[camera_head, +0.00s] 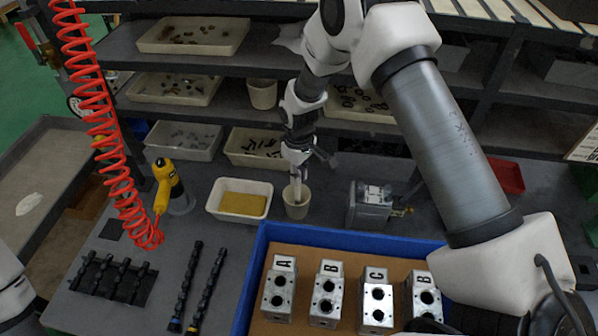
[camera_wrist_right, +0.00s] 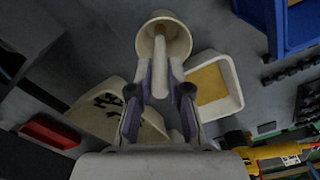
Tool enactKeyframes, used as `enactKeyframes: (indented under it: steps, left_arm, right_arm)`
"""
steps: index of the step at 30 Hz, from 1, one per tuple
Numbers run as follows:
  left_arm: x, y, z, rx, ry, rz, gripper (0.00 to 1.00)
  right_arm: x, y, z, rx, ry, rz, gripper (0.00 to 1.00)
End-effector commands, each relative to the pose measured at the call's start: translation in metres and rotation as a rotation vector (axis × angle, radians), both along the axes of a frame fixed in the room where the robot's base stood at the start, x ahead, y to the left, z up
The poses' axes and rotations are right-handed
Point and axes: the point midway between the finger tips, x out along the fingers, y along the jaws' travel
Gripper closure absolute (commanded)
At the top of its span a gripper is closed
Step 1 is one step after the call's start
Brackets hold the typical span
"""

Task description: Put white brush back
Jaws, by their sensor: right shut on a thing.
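The white brush (camera_head: 297,184) is between the fingers of my right gripper (camera_head: 297,163), which is shut on it. The brush points down, and its lower end appears to be within the mouth of a beige cup (camera_head: 296,209) on the bench. The right wrist view shows the white brush (camera_wrist_right: 160,68) between the purple-edged fingers of the right gripper (camera_wrist_right: 160,92), its far end overlapping the opening of the cup (camera_wrist_right: 181,42). I cannot tell whether it touches the cup's bottom. My left gripper is out of view; only a piece of that arm shows at the lower left.
A white tray with a yellow sponge (camera_head: 243,205) stands left of the cup. A metal box (camera_head: 369,207) stands to the right. A blue-rimmed crate (camera_head: 330,237) with lettered valve blocks is in front. A yellow power tool (camera_head: 165,185) and red coiled hose (camera_head: 118,165) are left.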

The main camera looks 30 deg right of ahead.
Motion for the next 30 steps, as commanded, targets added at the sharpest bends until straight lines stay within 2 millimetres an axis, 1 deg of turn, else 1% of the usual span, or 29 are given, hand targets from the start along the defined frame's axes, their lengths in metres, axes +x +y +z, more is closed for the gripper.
enactKeyframes:
  steps: [1,11,12,13,14,22,25,26,29,30]
  left_arm:
    - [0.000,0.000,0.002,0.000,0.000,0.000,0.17]
    - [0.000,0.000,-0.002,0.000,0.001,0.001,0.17]
    - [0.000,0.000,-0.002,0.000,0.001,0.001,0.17]
    - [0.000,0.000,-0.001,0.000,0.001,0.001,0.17]
    - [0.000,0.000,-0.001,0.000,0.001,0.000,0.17]
    - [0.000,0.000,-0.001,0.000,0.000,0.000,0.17]
    - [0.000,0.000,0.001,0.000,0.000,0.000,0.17]
    - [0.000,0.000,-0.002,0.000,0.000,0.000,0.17]
    - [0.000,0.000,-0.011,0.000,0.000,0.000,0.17]
    - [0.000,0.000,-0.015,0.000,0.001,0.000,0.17]
  right_arm:
    - [0.000,0.000,-0.002,0.000,0.000,0.001,1.00]
    - [0.000,0.000,-0.007,0.000,-0.001,0.000,1.00]
    - [0.000,0.000,-0.007,0.000,-0.001,0.000,0.76]
    - [0.000,0.000,-0.006,0.000,-0.001,0.000,0.65]
    - [0.000,0.000,-0.006,0.000,-0.001,0.000,0.57]
    - [0.000,0.000,-0.006,0.000,-0.001,0.000,0.57]
    - [0.001,0.000,0.000,0.000,-0.002,0.000,0.57]
    - [0.001,0.000,0.001,0.000,-0.003,0.000,0.57]
    - [0.002,0.000,0.018,0.001,-0.007,0.000,0.57]
    - [0.002,0.000,0.028,0.001,-0.006,0.000,0.57]
